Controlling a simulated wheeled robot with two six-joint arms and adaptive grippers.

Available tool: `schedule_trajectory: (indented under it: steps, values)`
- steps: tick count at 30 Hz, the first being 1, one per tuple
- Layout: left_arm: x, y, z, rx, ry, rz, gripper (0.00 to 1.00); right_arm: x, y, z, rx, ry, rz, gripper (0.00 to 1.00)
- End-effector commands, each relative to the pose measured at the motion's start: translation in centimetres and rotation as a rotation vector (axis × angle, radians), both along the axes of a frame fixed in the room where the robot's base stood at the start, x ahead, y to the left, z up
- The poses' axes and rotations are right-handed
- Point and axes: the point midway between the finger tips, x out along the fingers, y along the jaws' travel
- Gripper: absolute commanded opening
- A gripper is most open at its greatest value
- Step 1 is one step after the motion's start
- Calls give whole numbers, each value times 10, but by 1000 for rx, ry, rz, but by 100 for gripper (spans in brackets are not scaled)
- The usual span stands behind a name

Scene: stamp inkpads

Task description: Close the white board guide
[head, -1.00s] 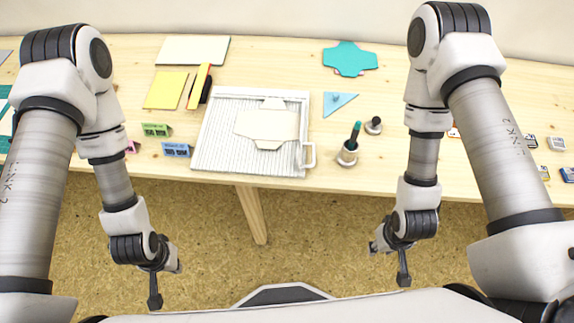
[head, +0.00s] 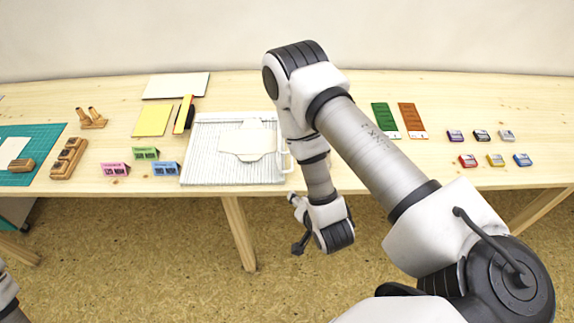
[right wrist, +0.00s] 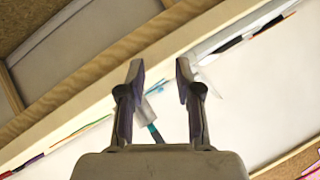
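The white board (head: 196,163) is a flat, ruled board on the table left of my right arm in the head view. A cream, notched sheet (head: 248,143) lies on it. A white handle-like guide part (head: 289,163) stands out at its right edge, partly covered by my right arm; I cannot tell how far open it is. My right gripper (head: 296,225) is in front of the table edge, below and right of the board, touching nothing. In the right wrist view its two fingers (right wrist: 159,72) are apart and empty. My left gripper is out of view.
Pink (head: 115,169), green (head: 146,153) and blue (head: 166,169) tent cards stand left of the board. Behind are a yellow pad (head: 152,121) and a pale board (head: 176,86). Several inkpads (head: 467,160) lie right. My right arm hides the table just right of the board.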

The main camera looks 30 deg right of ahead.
Motion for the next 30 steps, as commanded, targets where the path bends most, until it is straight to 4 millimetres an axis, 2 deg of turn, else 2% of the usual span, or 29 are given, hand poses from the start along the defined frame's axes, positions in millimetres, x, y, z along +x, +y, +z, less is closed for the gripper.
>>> schedule_trajectory:
  steps: [3,8,11,21,24,30]
  values:
    - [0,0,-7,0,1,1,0,22,-11,20,49,-206,-83,34]
    - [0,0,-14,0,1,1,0,35,-23,36,85,-390,-141,34]
    - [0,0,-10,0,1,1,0,44,-26,38,87,-407,-146,34]
    - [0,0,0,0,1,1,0,99,-41,22,85,-401,-144,34]
    - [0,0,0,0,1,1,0,106,-43,19,85,-399,-143,34]
    - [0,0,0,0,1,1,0,107,-43,18,85,-398,-142,34]
